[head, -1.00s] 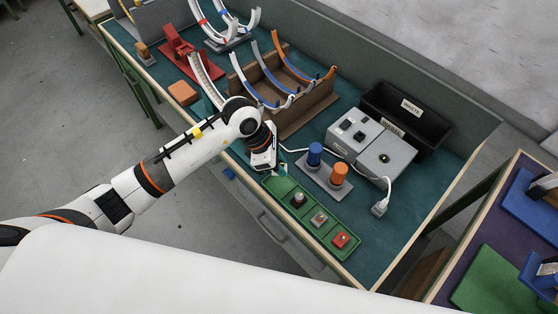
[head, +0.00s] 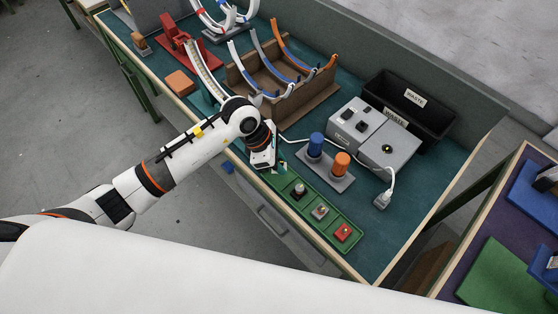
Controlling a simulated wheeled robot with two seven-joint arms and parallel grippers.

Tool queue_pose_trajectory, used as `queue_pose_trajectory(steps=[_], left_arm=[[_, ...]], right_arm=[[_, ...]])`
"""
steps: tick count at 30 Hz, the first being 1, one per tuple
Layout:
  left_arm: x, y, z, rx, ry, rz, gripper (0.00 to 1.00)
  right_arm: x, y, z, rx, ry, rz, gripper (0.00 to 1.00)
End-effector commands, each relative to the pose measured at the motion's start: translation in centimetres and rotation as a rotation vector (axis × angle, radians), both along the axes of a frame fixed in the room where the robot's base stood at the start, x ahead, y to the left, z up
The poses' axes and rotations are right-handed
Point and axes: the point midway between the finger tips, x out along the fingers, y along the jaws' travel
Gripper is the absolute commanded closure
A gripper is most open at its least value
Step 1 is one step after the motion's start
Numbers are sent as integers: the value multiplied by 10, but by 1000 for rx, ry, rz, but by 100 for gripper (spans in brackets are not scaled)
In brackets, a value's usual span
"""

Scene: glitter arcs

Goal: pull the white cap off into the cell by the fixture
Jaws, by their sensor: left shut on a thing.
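My left gripper (head: 280,168) points down over the far left end of the green tray (head: 330,240). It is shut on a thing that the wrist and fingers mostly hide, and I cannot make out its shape. I cannot pick out the white cap. The tray's end cell under the gripper is partly covered. The other cells hold a dark-topped part (head: 299,189), a grey part (head: 320,211) and a red part (head: 343,231). A grey plate with a blue cylinder (head: 316,144) and an orange cylinder (head: 341,164) stands beside the tray. My right gripper is not in view.
A grey box (head: 387,150) with a cable and plug (head: 383,199) stands right of the cylinders, before a black waste bin (head: 437,108). A brown rack (head: 300,100) with curved strips, a red fixture (head: 187,52) and an orange block (head: 180,83) stand behind. Green bench is bare at right.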

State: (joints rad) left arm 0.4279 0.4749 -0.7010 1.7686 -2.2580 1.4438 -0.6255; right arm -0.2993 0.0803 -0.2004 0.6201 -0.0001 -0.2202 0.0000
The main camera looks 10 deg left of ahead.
Motion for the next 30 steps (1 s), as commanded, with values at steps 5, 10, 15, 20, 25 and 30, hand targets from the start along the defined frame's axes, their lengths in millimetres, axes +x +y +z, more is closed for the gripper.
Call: queue_pose_trajectory(steps=[5, 10, 15, 20, 25, 30], left_arm=[[0, 0, 0, -3, 0, -4, 100], [0, 0, 0, -3, 0, -4, 100], [0, 0, 0, -3, -1, -4, 100], [1, 0, 1, -3, -1, -4, 100], [0, -1, 1, -3, 0, -4, 100], [0, -1, -1, -3, 0, -4, 100]], right_arm=[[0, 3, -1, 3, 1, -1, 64], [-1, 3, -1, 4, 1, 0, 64], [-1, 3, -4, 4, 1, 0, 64], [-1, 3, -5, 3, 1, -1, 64], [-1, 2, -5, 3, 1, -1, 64], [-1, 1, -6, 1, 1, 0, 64]])
